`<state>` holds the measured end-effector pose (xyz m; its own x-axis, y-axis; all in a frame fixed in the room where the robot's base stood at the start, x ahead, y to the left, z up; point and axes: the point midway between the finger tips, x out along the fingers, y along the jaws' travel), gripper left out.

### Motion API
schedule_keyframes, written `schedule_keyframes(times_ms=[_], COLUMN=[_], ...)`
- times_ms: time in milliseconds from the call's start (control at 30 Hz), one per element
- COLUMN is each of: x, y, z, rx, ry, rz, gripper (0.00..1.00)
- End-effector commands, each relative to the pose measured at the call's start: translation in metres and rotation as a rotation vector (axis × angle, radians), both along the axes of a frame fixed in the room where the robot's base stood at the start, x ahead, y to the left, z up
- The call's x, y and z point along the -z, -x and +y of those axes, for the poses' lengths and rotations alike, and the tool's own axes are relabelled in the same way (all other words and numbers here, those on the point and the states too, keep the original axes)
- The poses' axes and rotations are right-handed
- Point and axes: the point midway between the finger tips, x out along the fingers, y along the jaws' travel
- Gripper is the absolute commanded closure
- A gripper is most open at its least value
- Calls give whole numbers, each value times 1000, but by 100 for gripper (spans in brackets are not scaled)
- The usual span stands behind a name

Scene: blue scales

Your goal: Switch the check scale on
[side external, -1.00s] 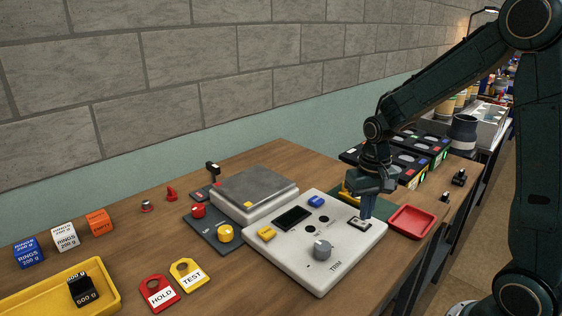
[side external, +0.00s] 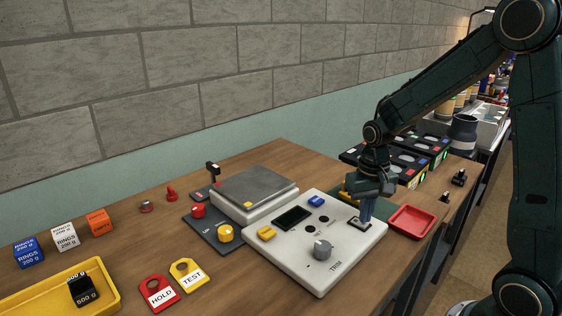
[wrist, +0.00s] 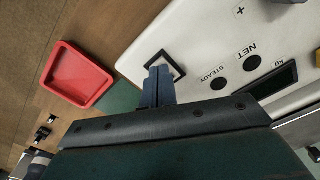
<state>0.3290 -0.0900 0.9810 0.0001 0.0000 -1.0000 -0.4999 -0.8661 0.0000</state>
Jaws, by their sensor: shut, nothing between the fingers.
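The check scale shows in the side external view as a white panel (side external: 318,262) with a dark display (side external: 292,218), a grey knob (side external: 322,249) marked TRIM, and a grey weighing pan (side external: 255,188) behind it. A rocker switch in a black frame (side external: 356,222) sits near the panel's right corner. My gripper (side external: 366,216) is shut and empty, pointing down with its fingertips at this switch. In the wrist view the fingers (wrist: 158,82) cover much of the switch frame (wrist: 178,68), so the rocker's position is hidden. I cannot tell whether the tips touch it. The display looks dark.
A red tray (side external: 412,221) lies just right of the panel. Yellow and blue buttons (side external: 316,201) stand on the panel. Red and yellow knobs (side external: 225,232) sit on a dark plate at left. HOLD and TEST tags (side external: 190,275), a yellow tray and cubes lie farther left.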

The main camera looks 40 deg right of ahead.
Motion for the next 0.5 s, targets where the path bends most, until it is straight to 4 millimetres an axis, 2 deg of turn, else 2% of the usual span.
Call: schedule_keyframes(times_ms=[500], x=[6], y=[0], z=[0], rx=[0], ry=[0], rz=[0], gripper=[100])
